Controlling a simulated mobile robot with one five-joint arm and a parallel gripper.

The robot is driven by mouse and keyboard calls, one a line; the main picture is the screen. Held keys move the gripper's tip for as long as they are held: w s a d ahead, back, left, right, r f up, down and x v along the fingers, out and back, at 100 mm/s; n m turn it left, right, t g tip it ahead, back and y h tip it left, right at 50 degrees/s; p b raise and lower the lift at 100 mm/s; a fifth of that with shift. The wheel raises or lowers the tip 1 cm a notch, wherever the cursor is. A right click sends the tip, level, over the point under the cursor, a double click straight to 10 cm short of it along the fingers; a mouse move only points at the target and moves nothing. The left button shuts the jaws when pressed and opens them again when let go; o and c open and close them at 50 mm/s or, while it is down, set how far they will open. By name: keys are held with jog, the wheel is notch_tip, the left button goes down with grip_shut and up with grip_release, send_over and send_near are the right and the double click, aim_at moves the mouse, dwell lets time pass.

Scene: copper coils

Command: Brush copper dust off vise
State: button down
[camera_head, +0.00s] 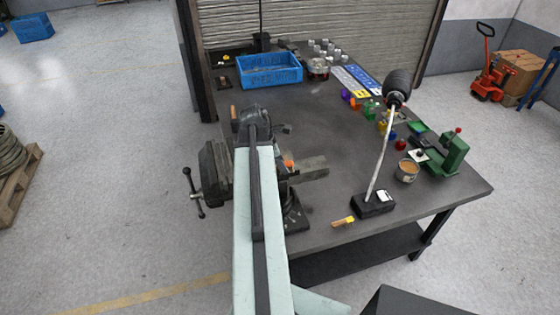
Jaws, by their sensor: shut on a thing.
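The dark grey vise (214,172) stands at the left edge of the workbench, partly hidden behind my arm. Its bar handle hangs at the left, and more of its body shows to the right of my arm. My gripper (257,117) is above and just beyond the vise and is shut on a brush, whose brown wooden handle (234,117) sticks out on the left. The bristles and fingertips are hidden. A small orange patch (288,163) shows beside my arm at the vise; I cannot tell whether it is copper dust.
The dark workbench (330,125) holds a blue crate (270,72) at the back. A lamp (376,204) with a tall stem stands at the front right. A green press (450,155), a tin (407,171) and small coloured parts lie right. The bench middle is clear.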

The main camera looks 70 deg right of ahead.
jog(key=shift+w+a, duration=0.5)
jog(key=shift+w, duration=0.1)
jog(key=shift+w+d, duration=1.15)
jog(key=shift+d, duration=0.3)
jog(key=shift+w+d, duration=1.15)
jog(key=shift+d, duration=0.3)
jog(key=shift+w+d, duration=1.15)
jog(key=shift+d, duration=0.3)
jog(key=shift+w+a, duration=0.5)
jog(key=shift+w, duration=0.1)
jog(key=shift+s+a, duration=1.2)
jog(key=shift+a, duration=0.25)
jog(key=shift+s+a, duration=1.15)
jog(key=shift+a, duration=0.3)
jog(key=shift+s+a, duration=1.2)
jog(key=shift+a, duration=0.25)
notch_tip(320, 180, up, 6)
jog(key=p, duration=0.6)
jog(key=shift+d, duration=0.1)
